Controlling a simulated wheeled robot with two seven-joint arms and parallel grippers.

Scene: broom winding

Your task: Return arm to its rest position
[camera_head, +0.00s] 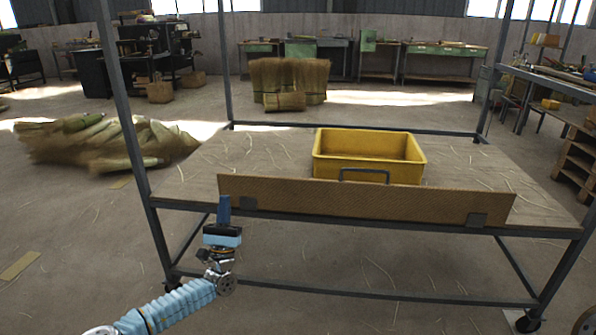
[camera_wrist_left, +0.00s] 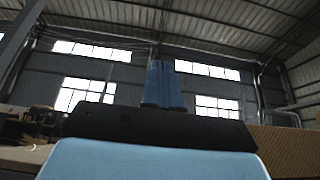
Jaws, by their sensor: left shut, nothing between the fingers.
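My left arm comes in from the bottom left of the head view. Its gripper (camera_head: 223,205) points upward in front of the table's near edge, at the left end of the brown board. The blue fingers are shut with nothing between them. In the left wrist view the gripper (camera_wrist_left: 163,85) also shows its blue fingers together, against the windows and roof. My right gripper is in neither view.
A wheeled table (camera_head: 190,186) with metal posts carries a yellow bin (camera_head: 368,170). A brown board (camera_head: 340,200) runs along its near edge. Straw bundles (camera_head: 100,143) lie on the floor at left. Floor in front of the table looks clear.

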